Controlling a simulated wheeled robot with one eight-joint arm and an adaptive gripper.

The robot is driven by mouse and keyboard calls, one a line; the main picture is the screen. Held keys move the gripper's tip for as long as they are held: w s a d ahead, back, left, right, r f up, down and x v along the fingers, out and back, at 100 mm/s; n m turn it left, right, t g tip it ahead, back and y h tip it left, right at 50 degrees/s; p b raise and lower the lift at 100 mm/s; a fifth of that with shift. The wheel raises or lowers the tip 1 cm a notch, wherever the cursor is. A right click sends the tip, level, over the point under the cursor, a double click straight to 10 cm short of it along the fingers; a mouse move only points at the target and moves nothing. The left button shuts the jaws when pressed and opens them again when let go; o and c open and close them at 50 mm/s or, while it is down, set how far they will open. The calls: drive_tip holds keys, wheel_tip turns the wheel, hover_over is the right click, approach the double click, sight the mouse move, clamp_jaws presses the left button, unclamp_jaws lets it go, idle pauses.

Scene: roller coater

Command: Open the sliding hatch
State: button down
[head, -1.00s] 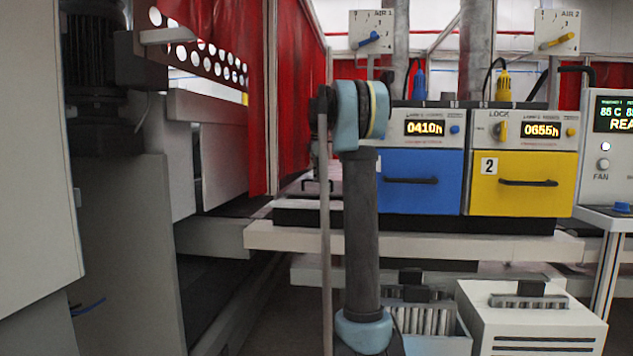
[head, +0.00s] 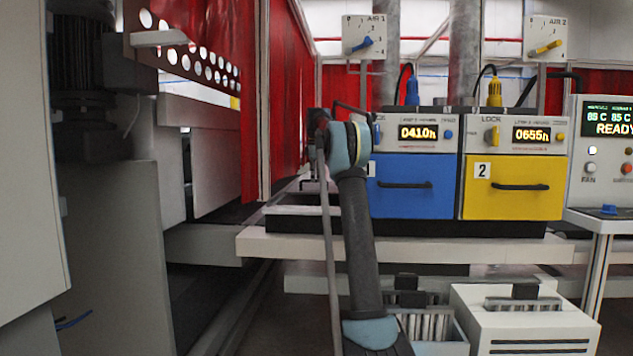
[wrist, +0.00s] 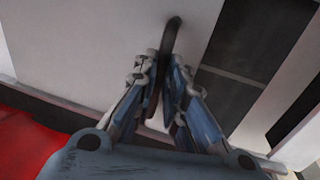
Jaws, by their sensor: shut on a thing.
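In the wrist view my gripper (wrist: 163,68) is shut on a dark curved handle (wrist: 171,35), which passes between the two fingers. The handle stands on a pale flat panel (wrist: 85,35), which looks like the sliding hatch. A dark rectangular area (wrist: 258,38) lies to the right of the panel. I cannot tell whether it is an opening or a dark surface. In the head view my arm stands upright in the middle and hides the gripper and handle. The hatch cannot be clearly made out there.
A blue drawer unit (head: 410,200) and a yellow one (head: 512,203) stand on a pale bench (head: 400,249) right of my arm. Red curtains (head: 285,100) hang behind and left. A large grey machine panel (head: 112,250) is close on the left. A white box (head: 525,325) sits low right.

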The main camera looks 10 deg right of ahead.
drive_tip(key=shift+w, duration=0.1)
idle(0.3)
drive_tip(key=c, duration=1.7)
unclamp_jaws()
drive_tip(key=shift+o, duration=0.2)
drive_tip(key=shift+r, duration=0.1)
wheel_tip(320, 180, up, 12)
drive_tip(key=s, duration=0.2)
drive_tip(key=shift+a+f, duration=0.2)
drive_tip(key=shift+f, duration=0.05)
drive_tip(key=shift+s, duration=0.1)
